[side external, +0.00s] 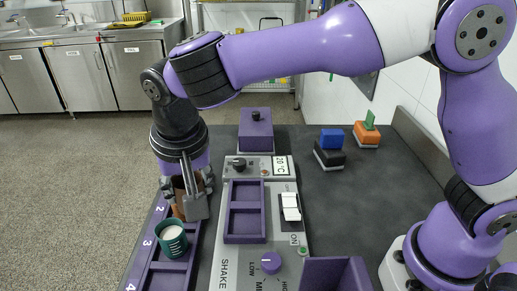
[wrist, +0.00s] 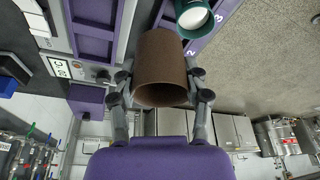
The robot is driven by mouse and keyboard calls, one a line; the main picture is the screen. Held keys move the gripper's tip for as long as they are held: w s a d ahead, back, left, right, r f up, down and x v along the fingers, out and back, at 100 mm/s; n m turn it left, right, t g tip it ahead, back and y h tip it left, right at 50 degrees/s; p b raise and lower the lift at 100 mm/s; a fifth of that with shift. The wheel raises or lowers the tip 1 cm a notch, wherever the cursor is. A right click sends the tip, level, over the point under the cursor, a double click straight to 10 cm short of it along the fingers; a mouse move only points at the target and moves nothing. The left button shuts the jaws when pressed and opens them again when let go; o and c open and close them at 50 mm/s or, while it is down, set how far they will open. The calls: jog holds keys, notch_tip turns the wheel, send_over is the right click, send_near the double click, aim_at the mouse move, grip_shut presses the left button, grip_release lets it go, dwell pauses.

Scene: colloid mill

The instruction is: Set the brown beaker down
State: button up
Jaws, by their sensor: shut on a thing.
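The brown beaker (wrist: 160,62) is held between the two fingers of my gripper (wrist: 160,95) in the wrist view. In the side view my gripper (side external: 188,197) is at the purple numbered rack (side external: 174,267), close to the mark 2, and shut on the beaker (side external: 178,201), which is partly hidden behind a finger. I cannot tell whether the beaker's base touches the rack. A green beaker with white contents (side external: 172,240) stands in the rack by the mark 3, just in front of the brown one. It also shows at the top of the wrist view (wrist: 193,14).
The grey shaker panel (side external: 255,215) with a purple two-slot holder (side external: 244,212), a switch (side external: 290,207) and a knob (side external: 271,262) lies to the right. A purple box (side external: 256,131), a blue block (side external: 331,139) and an orange block (side external: 366,136) stand farther back. The dark table between is clear.

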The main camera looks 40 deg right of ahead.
jog(key=s+d+m+g+h, duration=0.25)
jog(key=d+m, duration=0.75)
jog(key=d, duration=1.1)
jog(key=s+d+f+m, duration=0.2)
jog(key=s+d, duration=0.2)
jog(key=d, duration=0.3)
jog(key=s+d+f+m+g, duration=0.1)
jog(key=s+d+f+m, duration=0.1)
jog(key=s+d, duration=0.3)
jog(key=s+d+f+m+g, duration=0.1)
jog(key=s+d+m, duration=0.3)
jog(key=d, duration=0.5)
jog(key=shift+s+f, duration=0.6)
jog(key=shift+f, duration=0.3)
jog(key=shift+d+f, duration=0.1)
jog(key=shift+f, duration=2)
jog(key=shift+f, duration=0.15)
jog(key=o, duration=0.8)
jog(key=shift+c, duration=0.2)
